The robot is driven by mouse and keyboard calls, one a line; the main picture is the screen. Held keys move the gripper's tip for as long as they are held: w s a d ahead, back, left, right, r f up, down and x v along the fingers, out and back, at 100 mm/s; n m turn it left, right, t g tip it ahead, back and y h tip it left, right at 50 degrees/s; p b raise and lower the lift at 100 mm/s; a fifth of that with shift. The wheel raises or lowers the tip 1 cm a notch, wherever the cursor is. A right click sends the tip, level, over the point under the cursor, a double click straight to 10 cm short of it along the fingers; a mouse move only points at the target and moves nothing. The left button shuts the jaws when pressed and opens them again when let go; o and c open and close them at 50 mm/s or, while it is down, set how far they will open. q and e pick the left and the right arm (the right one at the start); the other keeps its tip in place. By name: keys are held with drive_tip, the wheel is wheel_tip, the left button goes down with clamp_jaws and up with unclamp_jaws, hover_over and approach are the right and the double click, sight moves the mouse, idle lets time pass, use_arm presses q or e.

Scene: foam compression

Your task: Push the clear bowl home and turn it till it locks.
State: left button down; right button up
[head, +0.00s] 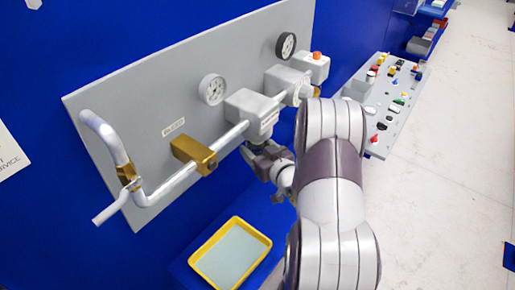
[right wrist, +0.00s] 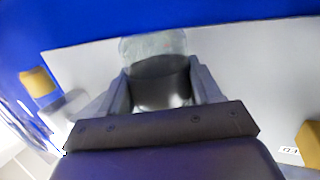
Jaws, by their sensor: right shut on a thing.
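The clear bowl (right wrist: 152,46) shows in the right wrist view as a rounded, see-through piece with a darker band, between the two fingers. My right gripper (right wrist: 162,88) is shut on it, one finger on each side. In the head view my right gripper (head: 268,158) is right below the grey box-shaped housing (head: 250,110) on the pipe. The bowl is mostly hidden there by my gripper. I cannot tell whether the bowl touches the housing or how it is turned. My left gripper is not in view.
A grey panel (head: 140,100) on the blue wall carries the pipe, two gauges (head: 213,89) and a brass block (head: 194,154) left of the housing. A yellow tray (head: 206,277) lies below. A board with small parts (head: 376,137) is at the right.

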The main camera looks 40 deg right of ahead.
drive_tip(key=n+y, duration=0.1)
drive_tip(key=y, duration=0.1)
drive_tip(key=n+y, duration=0.1)
drive_tip(key=shift+d+r+n+y+p, duration=0.15)
drive_tip(key=shift+d+n+y+p, duration=0.15)
drive_tip(key=shift+y, duration=0.1)
drive_tip(key=n+y, duration=0.2)
drive_tip(key=shift+g+y, duration=0.4)
drive_tip(key=n+g+y, duration=0.1)
drive_tip(key=n+y, duration=0.1)
drive_tip(key=shift+y+p, duration=0.3)
drive_tip(key=shift+p, duration=0.05)
drive_tip(key=shift+a, duration=0.1)
drive_tip(key=shift+n+g+y, duration=0.3)
drive_tip(key=shift+n+y, duration=0.2)
drive_tip(key=shift+y, duration=0.1)
drive_tip(key=o, duration=1.3)
drive_tip(key=shift+o, duration=0.9)
drive_tip(key=shift+a, duration=0.15)
